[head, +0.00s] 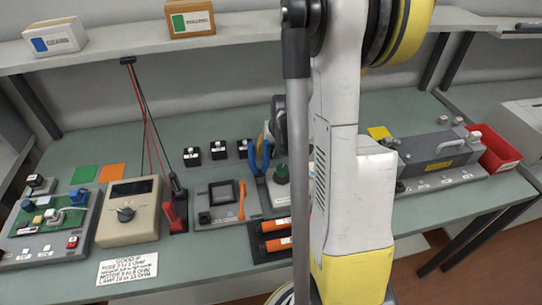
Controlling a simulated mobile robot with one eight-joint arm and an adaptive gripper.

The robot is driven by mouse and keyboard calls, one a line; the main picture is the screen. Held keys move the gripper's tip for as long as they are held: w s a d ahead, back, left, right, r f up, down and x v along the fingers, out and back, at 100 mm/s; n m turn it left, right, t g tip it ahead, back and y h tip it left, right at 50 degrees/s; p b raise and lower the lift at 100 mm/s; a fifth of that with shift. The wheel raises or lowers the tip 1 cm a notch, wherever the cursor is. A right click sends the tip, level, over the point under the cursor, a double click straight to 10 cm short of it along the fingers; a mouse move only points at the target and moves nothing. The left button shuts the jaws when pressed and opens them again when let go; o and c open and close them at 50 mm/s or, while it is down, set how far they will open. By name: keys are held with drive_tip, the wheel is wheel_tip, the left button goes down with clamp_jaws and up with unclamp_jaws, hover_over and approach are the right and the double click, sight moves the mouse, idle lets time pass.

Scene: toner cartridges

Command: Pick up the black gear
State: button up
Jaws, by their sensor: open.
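I cannot make out a black gear in the head view; it may be hidden behind my arm or too small to tell. My white and yellow arm fills the centre right of the picture and hides part of the bench (140,150). I cannot pick out my gripper or its fingertips. A dark grey rounded part and a blue looped shape (260,155) show just left of my arm, and I cannot tell what they belong to.
Small black blocks (218,149) stand mid-bench. A beige meter (130,212), a circuit board panel (45,225), a grey device (220,203) and a black tray with orange cylinders (272,240) line the front. A grey machine (438,155) and red bin (495,150) are right.

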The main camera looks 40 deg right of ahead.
sight(271, 146)
drive_tip(key=shift+x, duration=0.8)
drive_tip(key=shift+r, duration=0.1)
drive_tip(key=c, duration=0.8)
drive_tip(key=shift+r, duration=0.15)
wheel_tip(271, 146, up, 5)
drive_tip(key=p, duration=0.2)
drive_tip(key=shift+s+d+f+p, duration=0.1)
drive_tip(key=shift+s+f+p, duration=0.1)
drive_tip(key=shift+p, duration=0.1)
drive_tip(key=s+d+r+p, duration=0.3)
drive_tip(key=s+d+r, duration=0.3)
drive_tip(key=s, duration=0.3)
drive_tip(key=shift+d, duration=0.2)
drive_tip(key=shift+s, duration=0.15)
